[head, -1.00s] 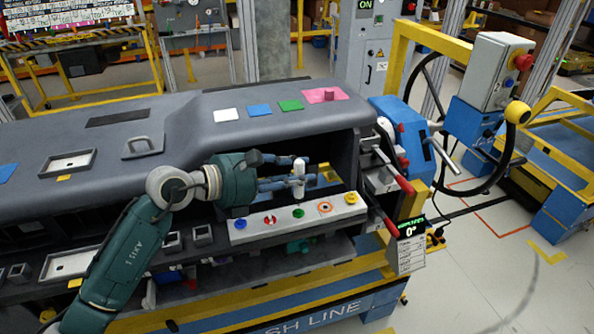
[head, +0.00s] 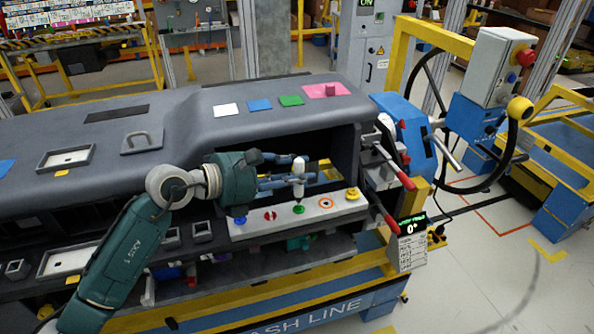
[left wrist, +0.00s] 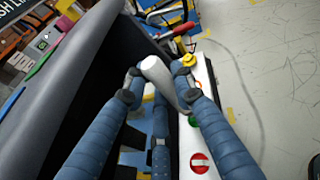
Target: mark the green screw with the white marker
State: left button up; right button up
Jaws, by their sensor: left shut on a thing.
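The white marker (head: 299,178) is held upright in my left gripper (head: 286,178), whose fingers are shut on it. Its lower tip is at or just above the green screw (head: 299,209) on the white strip; I cannot tell whether they touch. In the left wrist view the marker (left wrist: 162,80) sits between the fingers, with the green screw (left wrist: 194,121) partly hidden beside the right finger. My right gripper is in neither view.
The white strip (head: 327,213) also carries a blue screw (head: 239,220), a red one (head: 270,215), an orange-ringed one (head: 325,203) and a yellow one (head: 352,195). The grey dashboard (head: 190,130) overhangs behind. Red-handled levers (head: 405,182) stand to the right.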

aim_at(297, 159)
pick_arm(q)
jog(key=shift+f+b, duration=0.3)
jog(key=shift+f, duration=0.05)
dwell(0.7)
jog(key=shift+r+p, duration=1.7)
jog(key=shift+r, duration=0.8)
